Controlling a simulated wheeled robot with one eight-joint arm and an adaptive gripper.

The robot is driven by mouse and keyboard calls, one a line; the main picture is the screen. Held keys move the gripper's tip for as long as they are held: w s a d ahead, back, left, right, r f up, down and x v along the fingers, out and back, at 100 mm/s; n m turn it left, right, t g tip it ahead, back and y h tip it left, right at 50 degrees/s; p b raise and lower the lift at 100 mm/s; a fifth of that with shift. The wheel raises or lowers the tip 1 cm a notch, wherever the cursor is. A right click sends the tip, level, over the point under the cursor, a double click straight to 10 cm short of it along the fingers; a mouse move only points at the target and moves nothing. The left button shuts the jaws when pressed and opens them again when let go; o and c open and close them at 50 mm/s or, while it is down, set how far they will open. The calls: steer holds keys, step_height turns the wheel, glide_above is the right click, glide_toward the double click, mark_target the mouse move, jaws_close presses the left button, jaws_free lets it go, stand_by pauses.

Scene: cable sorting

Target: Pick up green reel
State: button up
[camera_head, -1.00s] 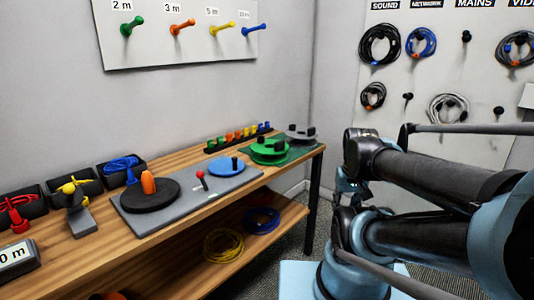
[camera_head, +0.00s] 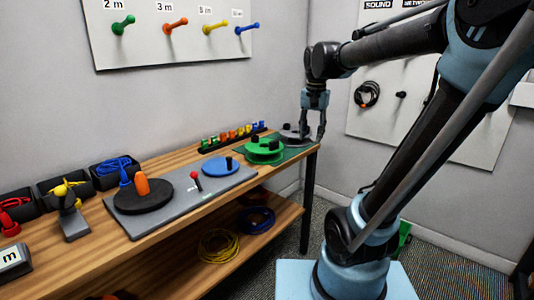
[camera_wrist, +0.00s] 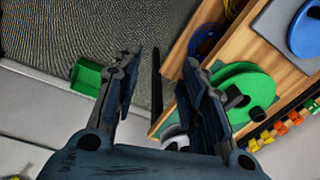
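The green reel (camera_head: 265,149) lies flat on the green mat at the right end of the wooden bench, with dark pegs on top. My gripper (camera_head: 313,138) is raised over the bench's right end, to the right of the green reel and beside the grey reel (camera_head: 292,137). It points down with its fingers apart and nothing between them. In the wrist view the open fingers (camera_wrist: 160,68) straddle the bench's corner and leg, and the green reel (camera_wrist: 243,88) lies to the right, partly behind the right finger.
A blue disc (camera_head: 218,165) on a grey board is left of the green reel. A row of coloured pieces (camera_head: 233,137) stands behind it. Coiled cables (camera_head: 257,219) lie on the lower shelf. A green box (camera_wrist: 87,77) is on the floor. Wall pegs are above.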

steer(key=w+a+r+m, duration=0.2)
steer(key=w+a+r, duration=0.35)
steer(key=w, duration=0.25)
steer(key=r+m+g, duration=0.1)
steer(key=r+m, duration=0.1)
glide_above(274, 141)
steer(key=f, duration=1.2)
steer(key=shift+w+a, duration=0.15)
steer(key=shift+w, duration=0.2)
steer(key=shift+s+f, duration=0.15)
steer(key=shift+f, duration=2.6)
jaws_close()
